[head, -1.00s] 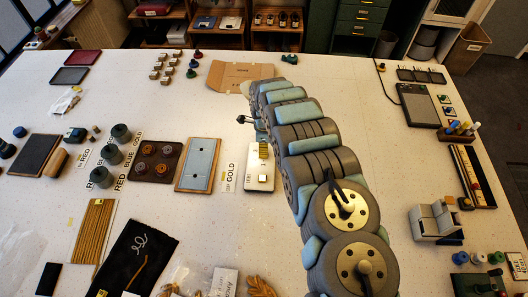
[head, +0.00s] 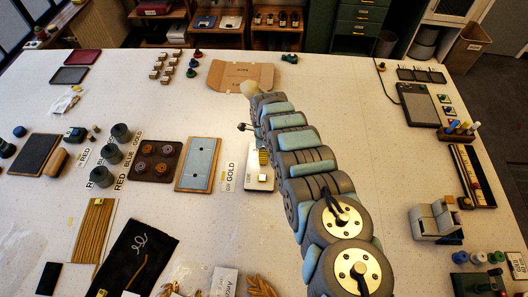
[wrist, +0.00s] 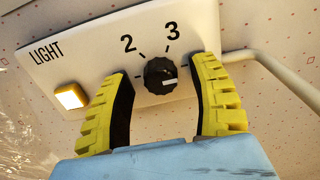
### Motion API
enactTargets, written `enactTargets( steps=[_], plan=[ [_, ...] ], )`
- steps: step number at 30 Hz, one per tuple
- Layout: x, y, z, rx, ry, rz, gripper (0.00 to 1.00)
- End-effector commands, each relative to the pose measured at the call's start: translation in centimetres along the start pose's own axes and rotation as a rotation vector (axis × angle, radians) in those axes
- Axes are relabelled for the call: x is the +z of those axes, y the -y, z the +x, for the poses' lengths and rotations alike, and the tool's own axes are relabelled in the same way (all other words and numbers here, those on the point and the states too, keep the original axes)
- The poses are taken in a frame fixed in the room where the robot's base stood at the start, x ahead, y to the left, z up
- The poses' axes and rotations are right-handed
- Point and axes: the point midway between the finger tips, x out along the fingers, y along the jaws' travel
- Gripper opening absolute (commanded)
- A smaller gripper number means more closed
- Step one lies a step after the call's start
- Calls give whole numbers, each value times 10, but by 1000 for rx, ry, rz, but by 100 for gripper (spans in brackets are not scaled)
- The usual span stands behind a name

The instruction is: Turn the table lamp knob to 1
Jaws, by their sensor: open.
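The white lamp panel (wrist: 85,55) marked LIGHT fills the top of the wrist view. Its black round knob (wrist: 156,70) has a white pointer mark that lies toward the right in this view. The numbers 2 and 3 show above the knob; no 1 is visible. A glowing square button (wrist: 71,96) in a yellow frame sits at the panel's left. My gripper (wrist: 166,100) is open, its yellow ribbed fingers on either side of the knob, with gaps to it. In the head view the panel (head: 259,184) is partly hidden by my arm.
A pale tube (wrist: 283,75) curves away right of the panel. In the head view, a GOLD card (head: 229,177) and a blue-grey board (head: 199,164) lie left of the panel. Flattened cardboard (head: 225,74) lies beyond it. The table right of my arm is largely clear.

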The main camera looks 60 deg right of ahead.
Motion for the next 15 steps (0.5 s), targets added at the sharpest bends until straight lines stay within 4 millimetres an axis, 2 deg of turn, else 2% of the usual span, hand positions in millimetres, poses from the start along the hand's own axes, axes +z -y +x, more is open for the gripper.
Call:
enactTargets(
  steps=[3, 4, 10, 15],
  plan=[
    [0, 0, 0, -1, 0, 0, 60],
    [0, 0, 0, 0, 0, 0, 57],
    [0, 0, 0, -1, 0, 0, 0],
    [0, 0, -1, -1, 0, -2, 0]
  ],
)
